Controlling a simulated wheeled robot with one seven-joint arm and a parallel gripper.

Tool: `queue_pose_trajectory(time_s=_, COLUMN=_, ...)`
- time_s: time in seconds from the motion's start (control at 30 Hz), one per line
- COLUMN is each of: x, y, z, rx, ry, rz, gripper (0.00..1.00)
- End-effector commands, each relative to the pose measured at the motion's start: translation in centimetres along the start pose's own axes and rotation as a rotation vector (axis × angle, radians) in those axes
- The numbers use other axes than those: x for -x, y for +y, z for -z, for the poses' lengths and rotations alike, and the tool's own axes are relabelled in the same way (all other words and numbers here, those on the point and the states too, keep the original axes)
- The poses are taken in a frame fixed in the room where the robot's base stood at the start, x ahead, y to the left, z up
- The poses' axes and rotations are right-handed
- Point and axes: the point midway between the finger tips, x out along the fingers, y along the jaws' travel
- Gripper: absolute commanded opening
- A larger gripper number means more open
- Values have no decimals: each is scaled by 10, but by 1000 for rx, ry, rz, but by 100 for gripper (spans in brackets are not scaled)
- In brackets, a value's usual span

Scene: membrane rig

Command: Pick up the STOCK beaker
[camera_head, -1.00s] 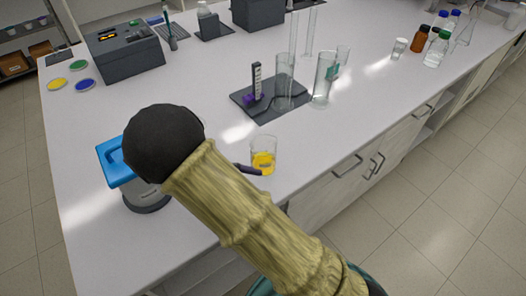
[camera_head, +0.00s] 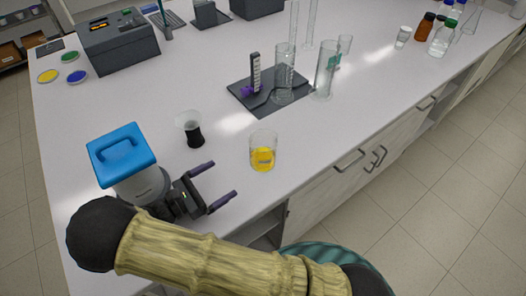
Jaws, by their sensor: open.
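A glass beaker with yellow liquid (camera_head: 262,156) stands upright near the front edge of the white bench. A small pale mark shows on its side, but I cannot read it. My gripper (camera_head: 220,184) is open and empty, to the left of this beaker and a little nearer the front edge. Its two dark fingers point right, toward the beaker, and do not touch it. I cannot tell for certain that this is the STOCK beaker.
A blue-topped grey container (camera_head: 122,155) stands close behind my gripper. A small dark-based cup (camera_head: 190,130) stands left of the beaker.

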Motion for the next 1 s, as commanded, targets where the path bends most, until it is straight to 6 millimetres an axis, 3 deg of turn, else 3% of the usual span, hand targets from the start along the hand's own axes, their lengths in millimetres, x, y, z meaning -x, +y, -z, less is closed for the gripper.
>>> queue_pose_trajectory(time_s=0.53, x=-98, y=-1, z=-2, rx=1, ry=-2, rz=9, gripper=97)
queue_pose_trajectory(time_s=0.67, x=-107, y=-1, z=-1, rx=1, ry=0, rz=8, gripper=97)
queue_pose_trajectory(time_s=1.0, x=-107, y=0, z=-1, rx=0, ry=0, rz=3, gripper=97)
